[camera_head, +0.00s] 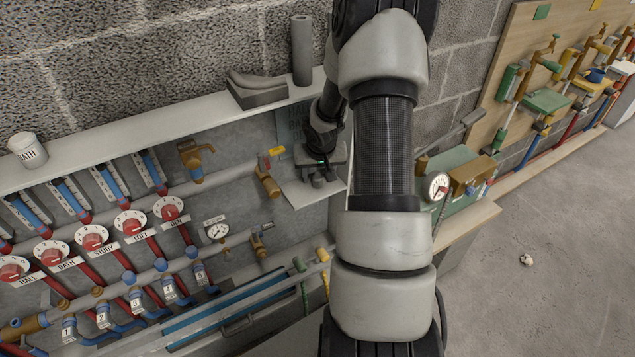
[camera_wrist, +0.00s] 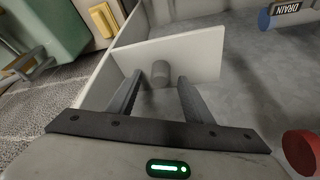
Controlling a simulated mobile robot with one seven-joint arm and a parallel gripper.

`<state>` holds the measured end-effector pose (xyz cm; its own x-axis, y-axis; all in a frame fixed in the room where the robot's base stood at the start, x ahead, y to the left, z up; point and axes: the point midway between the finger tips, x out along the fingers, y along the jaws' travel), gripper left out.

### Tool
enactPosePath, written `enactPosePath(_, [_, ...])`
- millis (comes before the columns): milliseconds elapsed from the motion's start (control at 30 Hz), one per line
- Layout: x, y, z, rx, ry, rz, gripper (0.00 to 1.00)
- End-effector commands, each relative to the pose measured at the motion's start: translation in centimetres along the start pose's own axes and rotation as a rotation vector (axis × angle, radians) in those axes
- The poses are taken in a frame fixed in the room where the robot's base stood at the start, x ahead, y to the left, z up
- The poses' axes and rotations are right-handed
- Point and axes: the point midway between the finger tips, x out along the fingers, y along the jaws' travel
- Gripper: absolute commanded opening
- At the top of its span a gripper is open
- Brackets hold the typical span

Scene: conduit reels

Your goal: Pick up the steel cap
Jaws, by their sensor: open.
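A short grey cylinder, which looks like the steel cap (camera_wrist: 160,72), stands at the pale shelf plate (camera_wrist: 205,48) in the wrist view. My gripper (camera_wrist: 159,82) is open, with one finger on each side of the cap in the picture. Gaps show between the cap and both fingers. I cannot tell whether the fingertips reach down past it. In the head view my gripper (camera_head: 318,178) is low over the small pale shelf (camera_head: 303,197), and the cap cannot be made out there.
A panel of pipes with red dials (camera_head: 132,223) and a pressure gauge (camera_head: 217,232) lies to the left. A brass fitting (camera_head: 268,180) projects close beside the small shelf. A grey block (camera_head: 258,92) and a grey cylinder (camera_head: 302,50) stand on the long ledge above.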

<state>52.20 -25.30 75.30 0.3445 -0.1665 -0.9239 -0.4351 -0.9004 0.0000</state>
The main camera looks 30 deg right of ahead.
Motion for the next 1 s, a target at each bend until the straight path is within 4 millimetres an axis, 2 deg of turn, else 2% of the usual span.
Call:
enactPosePath(67, [0.0,0.0,0.0,0.000,0.000,0.000,0.46])
enactPosePath(300, [-0.1,0.0,0.0,0.000,0.000,0.000,0.07])
enactPosePath(367, [-0.1,0.0,0.0,0.000,0.000,0.000,0.01])
enactPosePath(733, [-0.8,0.2,0.1,0.000,0.001,0.000,0.00])
enactPosePath(800, [-1.4,0.3,0.3,0.000,0.001,0.000,0.00])
enactPosePath(1000, [-4.3,0.4,-1.0,0.002,0.004,0.000,0.00])
